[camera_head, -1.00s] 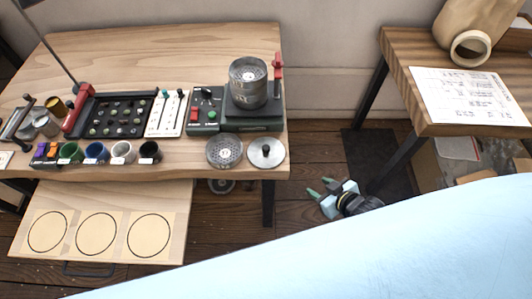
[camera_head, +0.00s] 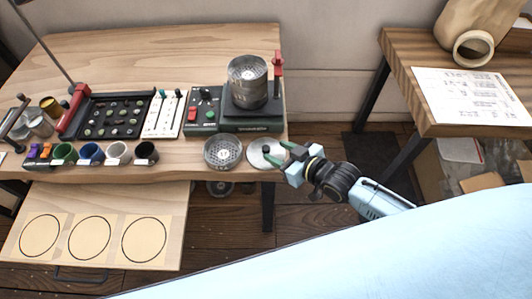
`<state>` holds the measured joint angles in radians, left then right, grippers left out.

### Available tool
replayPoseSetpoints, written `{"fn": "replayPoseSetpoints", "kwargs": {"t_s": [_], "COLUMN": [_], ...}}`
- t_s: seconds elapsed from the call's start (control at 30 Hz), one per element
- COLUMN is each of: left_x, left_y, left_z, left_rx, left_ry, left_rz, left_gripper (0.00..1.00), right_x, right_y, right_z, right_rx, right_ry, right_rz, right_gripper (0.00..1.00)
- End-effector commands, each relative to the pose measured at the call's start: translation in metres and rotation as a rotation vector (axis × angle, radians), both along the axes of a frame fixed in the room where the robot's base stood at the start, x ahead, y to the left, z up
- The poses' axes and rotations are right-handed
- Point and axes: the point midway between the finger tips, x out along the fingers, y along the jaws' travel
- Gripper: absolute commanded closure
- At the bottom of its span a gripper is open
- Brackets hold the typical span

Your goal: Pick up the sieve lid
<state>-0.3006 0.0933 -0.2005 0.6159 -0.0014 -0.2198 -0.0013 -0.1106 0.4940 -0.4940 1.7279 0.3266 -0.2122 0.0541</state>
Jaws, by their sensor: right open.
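The sieve lid (camera_head: 259,161) is a round silver disc with a black knob (camera_head: 266,149). It lies flat near the front right edge of the wooden table. My right gripper (camera_head: 283,152) comes in from the right, its green fingers apart, over the right part of the lid and close to the knob. The fingers hide part of the lid, and I cannot tell whether they touch the knob. A stack of silver sieves (camera_head: 248,82) stands on the green machine behind. My left gripper is not in view.
A perforated sieve disc (camera_head: 223,151) lies just left of the lid. The green machine (camera_head: 250,121) with a red-handled post (camera_head: 277,75) stands behind. Several cups (camera_head: 117,152) line the front edge leftward. A pulled-out board (camera_head: 172,205) with circles is below. A second table (camera_head: 405,70) stands right.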

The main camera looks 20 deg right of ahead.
Motion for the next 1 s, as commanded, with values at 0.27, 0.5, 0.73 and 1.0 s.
{"fn": "replayPoseSetpoints", "kwargs": {"t_s": [0.27,0.5,0.73,1.0], "left_x": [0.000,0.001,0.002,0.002], "left_y": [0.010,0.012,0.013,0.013], "left_z": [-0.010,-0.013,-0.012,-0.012], "left_rx": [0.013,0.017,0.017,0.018], "left_ry": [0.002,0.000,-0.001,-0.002], "left_rz": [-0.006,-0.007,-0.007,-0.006], "left_gripper": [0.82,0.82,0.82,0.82], "right_x": [0.028,0.039,0.039,0.039], "right_y": [0.023,0.029,0.028,0.028], "right_z": [-0.015,-0.020,-0.019,-0.019], "right_rx": [0.001,0.000,0.000,0.000], "right_ry": [0.000,0.000,0.000,0.000], "right_rz": [0.000,0.000,0.000,0.000], "right_gripper": [0.54,0.54,0.64,1.00]}}
